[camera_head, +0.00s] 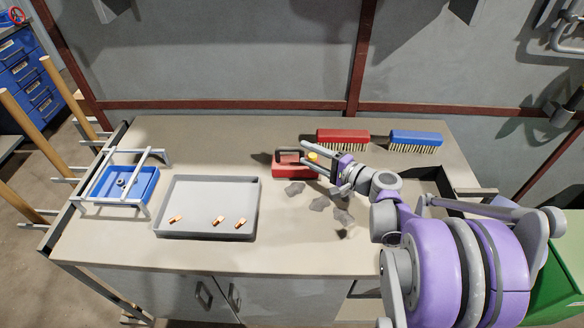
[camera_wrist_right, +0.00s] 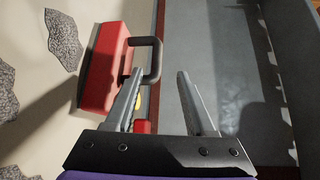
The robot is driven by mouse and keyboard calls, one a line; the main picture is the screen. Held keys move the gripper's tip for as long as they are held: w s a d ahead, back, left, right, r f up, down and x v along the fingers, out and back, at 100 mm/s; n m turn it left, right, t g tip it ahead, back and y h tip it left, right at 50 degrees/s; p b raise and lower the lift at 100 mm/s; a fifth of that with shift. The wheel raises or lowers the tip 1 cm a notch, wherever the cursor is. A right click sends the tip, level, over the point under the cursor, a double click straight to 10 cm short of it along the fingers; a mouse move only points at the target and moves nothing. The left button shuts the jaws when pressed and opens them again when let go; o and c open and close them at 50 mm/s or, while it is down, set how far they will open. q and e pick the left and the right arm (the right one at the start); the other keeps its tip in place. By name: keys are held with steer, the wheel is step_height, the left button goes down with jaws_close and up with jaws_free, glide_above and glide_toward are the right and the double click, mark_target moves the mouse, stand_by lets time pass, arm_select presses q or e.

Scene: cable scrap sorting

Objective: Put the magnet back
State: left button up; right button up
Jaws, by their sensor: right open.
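The magnet (camera_head: 290,168) is a red block with a dark handle, standing on the workbench near its middle. It also shows in the right wrist view (camera_wrist_right: 104,68), at left of my fingers. My right gripper (camera_head: 303,152) is open and empty, its fingers reaching left over the magnet. In the wrist view my right gripper (camera_wrist_right: 160,82) has its left fingertip close to the handle (camera_wrist_right: 156,60); I cannot tell if they touch. A yellow part shows by the magnet, partly hidden by a finger. My left gripper is not in view.
Grey stones (camera_head: 319,203) lie in front of the magnet. A grey tray (camera_head: 208,183) holds three copper pieces. A blue tray (camera_head: 146,190) sits in a white frame at left. A red brush (camera_head: 342,136) and a blue brush (camera_head: 416,138) lie at the back. A green bin (camera_head: 560,275) is at right.

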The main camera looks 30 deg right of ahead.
mark_target(295, 151)
steer(key=shift+f+b+x, duration=0.2)
steer(key=shift+b+x, duration=0.4)
steer(key=shift+x, duration=2.5)
steer(key=shift+s+a, duration=0.1)
steer(key=shift+s, duration=0.05)
jaws_close()
